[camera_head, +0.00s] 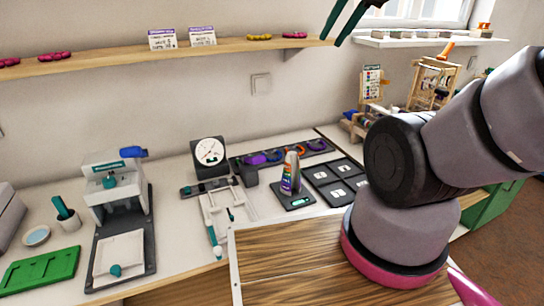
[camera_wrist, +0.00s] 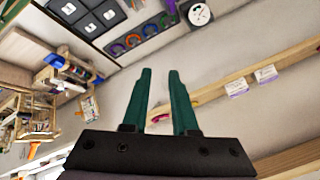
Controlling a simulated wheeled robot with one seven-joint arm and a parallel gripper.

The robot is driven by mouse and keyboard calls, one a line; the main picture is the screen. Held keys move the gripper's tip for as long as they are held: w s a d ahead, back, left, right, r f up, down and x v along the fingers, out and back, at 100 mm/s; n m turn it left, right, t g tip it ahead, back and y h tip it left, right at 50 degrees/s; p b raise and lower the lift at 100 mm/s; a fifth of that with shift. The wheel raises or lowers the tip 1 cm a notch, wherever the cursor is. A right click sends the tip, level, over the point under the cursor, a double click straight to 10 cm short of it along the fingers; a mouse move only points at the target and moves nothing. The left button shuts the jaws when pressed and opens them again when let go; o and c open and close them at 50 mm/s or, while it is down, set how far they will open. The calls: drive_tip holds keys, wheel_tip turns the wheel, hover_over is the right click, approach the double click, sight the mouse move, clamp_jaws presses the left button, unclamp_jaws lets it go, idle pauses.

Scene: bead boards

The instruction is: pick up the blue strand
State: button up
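My gripper (camera_head: 332,41) has teal fingers and hangs high near the wall shelf, well above and away from the strip. In the wrist view my gripper (camera_wrist: 160,70) shows its fingers apart with nothing between them. The strip with its loops lies beyond the fingertips there.
A wall shelf (camera_head: 200,52) holding cards and small coloured strands is close to my gripper. On the counter stand a round dial (camera_head: 209,151), a bottle (camera_head: 291,172), a black compartment tray (camera_head: 320,186) and a press (camera_head: 113,184). Wooden racks (camera_head: 434,82) stand at right.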

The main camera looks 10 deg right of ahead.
drive_tip(key=m+g, duration=0.6)
drive_tip(key=m, duration=1.2)
hover_over(272, 160)
drive_tip(key=d, duration=0.2)
drive_tip(key=shift+y, duration=0.4)
drive_tip(key=f, duration=4.3)
drive_tip(key=shift+s+a+f, duration=0.2)
drive_tip(key=shift+s+a, duration=0.05)
drive_tip(key=shift+s, duration=0.05)
drive_tip(key=x, duration=0.5)
drive_tip(key=shift+w+a+f, duration=0.15)
drive_tip(key=shift+f, duration=0.15)
